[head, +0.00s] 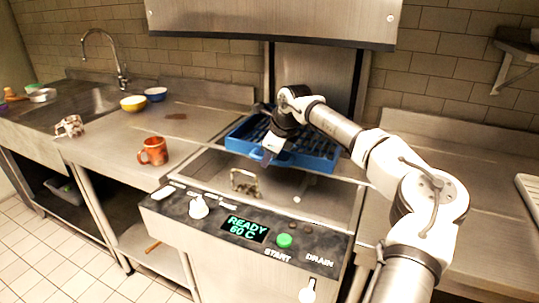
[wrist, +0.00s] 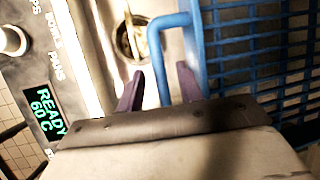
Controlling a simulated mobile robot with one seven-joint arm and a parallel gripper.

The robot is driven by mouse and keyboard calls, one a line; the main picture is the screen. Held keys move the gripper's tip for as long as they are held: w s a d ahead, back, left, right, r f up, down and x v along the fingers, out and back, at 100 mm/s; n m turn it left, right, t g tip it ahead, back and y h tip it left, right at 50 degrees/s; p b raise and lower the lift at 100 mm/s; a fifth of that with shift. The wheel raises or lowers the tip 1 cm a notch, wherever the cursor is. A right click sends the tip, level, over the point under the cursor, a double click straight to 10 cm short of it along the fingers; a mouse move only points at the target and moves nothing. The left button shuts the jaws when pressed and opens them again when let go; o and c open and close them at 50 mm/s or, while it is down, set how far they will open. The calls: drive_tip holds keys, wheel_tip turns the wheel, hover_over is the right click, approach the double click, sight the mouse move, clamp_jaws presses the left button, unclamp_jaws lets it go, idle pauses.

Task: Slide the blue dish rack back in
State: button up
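The blue dish rack (head: 318,160) sits in the dishwasher, below the raised hood and behind the front panel. My arm crosses over it and hides part of it. In the wrist view its slatted grid (wrist: 255,50) fills the right side, and its blue handle bar (wrist: 157,62) stands out towards the panel. My gripper (head: 268,154) is at the rack's front edge. In the wrist view its two purple fingers (wrist: 158,85) are spread apart, with the handle bar between them and gaps showing beside it. Whether either finger touches the bar cannot be told.
The control panel (head: 245,228) reads READY 60 C and lies just in front. The raised steel hood (head: 275,20) hangs above. An orange mug (head: 153,151), a patterned mug (head: 70,126) and two bowls stand on the left counter.

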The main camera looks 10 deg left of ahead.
drive_tip(key=b+v, duration=0.1)
drive_tip(key=v, duration=0.6)
drive_tip(key=shift+r, duration=0.2)
drive_tip(key=shift+d, duration=0.1)
